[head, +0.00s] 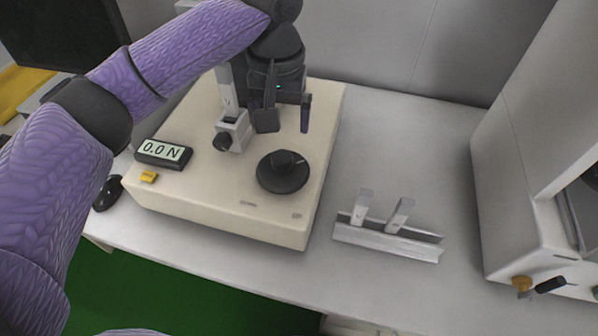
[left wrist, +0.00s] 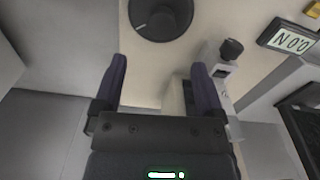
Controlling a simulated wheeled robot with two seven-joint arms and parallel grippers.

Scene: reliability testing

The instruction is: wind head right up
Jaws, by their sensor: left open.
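A black round knob with a white mark (head: 283,172) sits on top of the cream tester base (head: 230,205). It also shows at the top of the left wrist view (left wrist: 161,18). Behind it to the left is a light metal head on a column (head: 236,130), with a small black knob on it; it shows at right in the left wrist view (left wrist: 224,68). My left gripper (head: 286,116) is open and empty above the base, behind the round knob and right of the column. Its two fingers are apart in the left wrist view (left wrist: 158,70), touching nothing visible. My arm hides the column's top.
A display reading 0.0 N (head: 164,153) and a yellow button (head: 149,176) are at the base's left. A metal rail with two upright pieces (head: 388,240) lies on the grey bench. A white cabinet (head: 520,190) stands at right. The bench between is clear.

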